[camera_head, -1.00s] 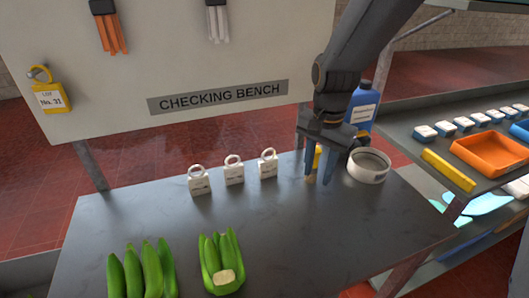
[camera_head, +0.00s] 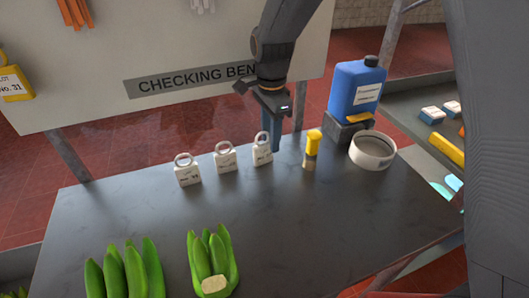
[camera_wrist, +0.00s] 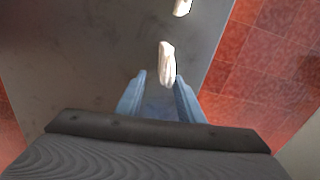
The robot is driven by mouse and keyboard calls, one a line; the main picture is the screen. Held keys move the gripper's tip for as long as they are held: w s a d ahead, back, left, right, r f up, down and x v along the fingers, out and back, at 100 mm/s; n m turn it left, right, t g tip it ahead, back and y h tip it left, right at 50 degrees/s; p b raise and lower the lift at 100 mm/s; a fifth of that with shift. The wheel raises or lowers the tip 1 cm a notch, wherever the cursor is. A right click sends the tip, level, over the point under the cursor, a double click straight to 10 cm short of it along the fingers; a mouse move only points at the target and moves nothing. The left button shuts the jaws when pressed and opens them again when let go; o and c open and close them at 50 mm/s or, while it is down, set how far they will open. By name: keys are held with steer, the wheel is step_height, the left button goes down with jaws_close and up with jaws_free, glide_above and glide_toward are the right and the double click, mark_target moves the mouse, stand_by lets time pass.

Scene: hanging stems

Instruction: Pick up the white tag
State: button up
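Three white tags with ring tops stand in a row on the grey bench: a left one (camera_head: 187,174), a middle one (camera_head: 225,159) and a right one (camera_head: 262,153). Each has small dark print. My gripper (camera_head: 275,142) points down right beside the right tag, at its right and slightly behind. In the wrist view my gripper (camera_wrist: 160,80) is open, with two blue fingers apart and nothing held. A white tag (camera_wrist: 167,59) lies just ahead of the gap between the fingertips. Another white tag (camera_wrist: 182,7) is cut off at the top edge.
A yellow-topped item (camera_head: 312,146), a white ring-shaped roll (camera_head: 372,151) and a blue jug (camera_head: 355,88) stand to the right. Green bananas (camera_head: 212,262) lie at the front. A sign board (camera_head: 190,80) rises behind the bench (camera_head: 140,215). The bench middle is clear.

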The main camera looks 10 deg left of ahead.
mark_target(268, 161)
steer(key=shift+a+f+p, duration=0.15)
steer(key=shift+f+p, duration=0.4)
steer(key=shift+f, duration=0.9)
steer(key=shift+a+f+p, duration=0.15)
steer(key=shift+f+p, duration=0.4)
steer(key=shift+f, duration=0.85)
steer(key=shift+c, duration=0.2)
jaws_close()
